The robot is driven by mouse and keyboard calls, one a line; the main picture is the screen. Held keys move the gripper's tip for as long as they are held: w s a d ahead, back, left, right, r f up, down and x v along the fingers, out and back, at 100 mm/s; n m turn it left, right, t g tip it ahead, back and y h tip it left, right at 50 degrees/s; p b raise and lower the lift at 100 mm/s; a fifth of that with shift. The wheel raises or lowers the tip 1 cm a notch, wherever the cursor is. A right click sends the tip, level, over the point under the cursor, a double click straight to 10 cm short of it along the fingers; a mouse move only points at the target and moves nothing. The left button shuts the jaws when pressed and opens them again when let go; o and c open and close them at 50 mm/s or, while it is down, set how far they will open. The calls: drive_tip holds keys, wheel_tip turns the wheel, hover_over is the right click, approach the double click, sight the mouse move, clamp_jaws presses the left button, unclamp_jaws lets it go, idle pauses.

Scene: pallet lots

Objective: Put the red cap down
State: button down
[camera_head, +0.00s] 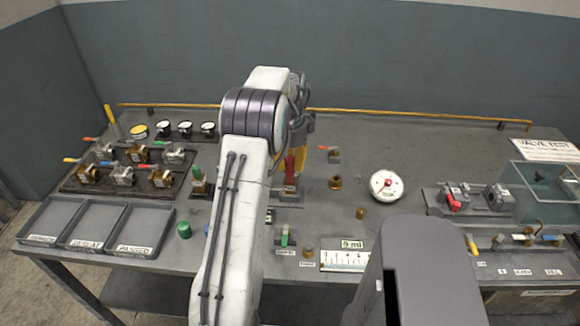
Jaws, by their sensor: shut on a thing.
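My gripper (300,158) is over the middle of the bench, partly hidden behind my arm. A red piece (290,166) shows right at its fingers, above a small metal fixture (288,192). I take this red piece to be the red cap, held in the shut gripper, but the grip itself is too small and hidden to see clearly. I cannot tell whether the red piece touches the fixture.
A green cap (184,230) stands left of my arm, with a blue one (207,229) partly hidden beside it. Three grey trays (98,226) and valves on a dark board (128,172) lie left.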

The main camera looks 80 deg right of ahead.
sight(290, 159)
drive_tip(key=shift+f, duration=0.85)
drive_tip(key=shift+f+b, duration=0.35)
drive_tip(key=shift+f, duration=0.3)
drive_tip(key=c, duration=1)
unclamp_jaws()
drive_tip(key=shift+o, duration=0.2)
drive_tip(key=shift+r, duration=0.1)
wheel_tip(290, 159, up, 13)
drive_tip(key=shift+a+p, duration=0.15)
drive_tip(key=shift+p, duration=0.7)
